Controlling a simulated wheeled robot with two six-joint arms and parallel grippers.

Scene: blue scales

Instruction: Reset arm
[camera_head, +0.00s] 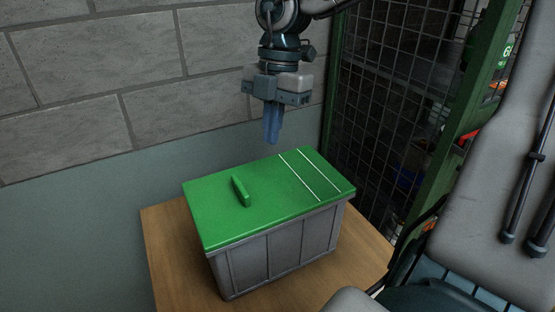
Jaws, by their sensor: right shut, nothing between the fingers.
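My right gripper (273,128) points straight down above the back edge of the green lid (225,222). Its bluish fingers are together, with nothing between them. A gap shows between the fingertips and the lid. The left gripper is not in view.
A grey box (285,252) with the green lid on top stands on a wooden table (165,255). The lid has a raised green handle (240,190) and two white lines. A block wall (90,80) is behind, and a wire mesh fence (395,90) with a green post (465,130) is at the right.

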